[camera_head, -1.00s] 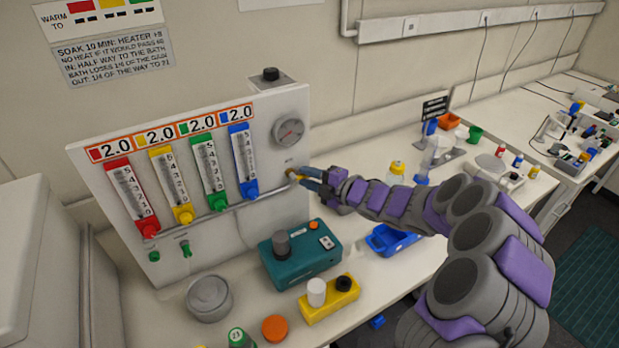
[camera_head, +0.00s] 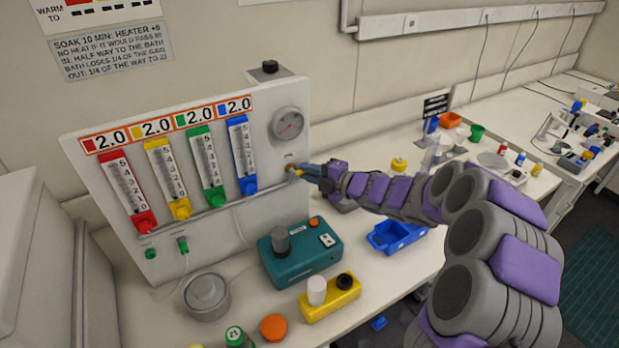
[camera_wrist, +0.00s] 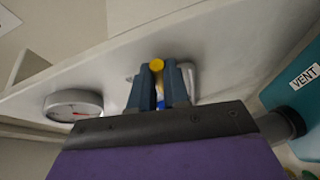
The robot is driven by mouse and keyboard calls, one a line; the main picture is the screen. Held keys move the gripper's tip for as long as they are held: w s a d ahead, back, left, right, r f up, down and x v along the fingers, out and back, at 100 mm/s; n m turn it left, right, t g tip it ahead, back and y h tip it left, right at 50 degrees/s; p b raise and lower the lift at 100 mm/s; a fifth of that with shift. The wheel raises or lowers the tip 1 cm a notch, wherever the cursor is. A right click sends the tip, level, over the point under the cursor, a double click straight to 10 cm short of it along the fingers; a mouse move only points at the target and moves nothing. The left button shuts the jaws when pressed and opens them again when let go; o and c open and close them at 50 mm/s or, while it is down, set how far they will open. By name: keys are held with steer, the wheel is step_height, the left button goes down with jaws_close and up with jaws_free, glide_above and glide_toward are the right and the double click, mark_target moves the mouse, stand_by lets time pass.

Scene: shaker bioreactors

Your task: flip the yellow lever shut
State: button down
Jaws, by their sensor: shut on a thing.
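The yellow lever (camera_wrist: 157,65) shows in the wrist view as a round yellow end between the two blue-grey fingers of my gripper (camera_wrist: 160,85). My gripper is shut on it. In the head view my gripper (camera_head: 306,171) is at the right side of the white panel (camera_head: 268,212), below the round gauge (camera_head: 288,124). There only a small yellow bit of the lever (camera_head: 298,172) shows beside the fingertips, next to a brass fitting at the right end of the grey pipe. The fingers hide most of the lever, so its angle cannot be told.
Red, yellow, green and blue flow tubes (camera_head: 242,158) stand on the panel left of my gripper. A teal box (camera_head: 299,257) with a grey knob stands on the bench below.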

steer(key=shift+n+h+b, duration=0.3)
steer(key=shift+n+b, duration=0.1)
steer(key=shift+b, duration=0.25)
steer(key=c, duration=1.1)
jaws_free()
steer(key=shift+r, duration=0.1)
steer(key=p+v, duration=0.2)
steer(key=v, duration=1.5)
steer(key=shift+d, duration=0.15)
steer(key=shift+s, duration=0.1)
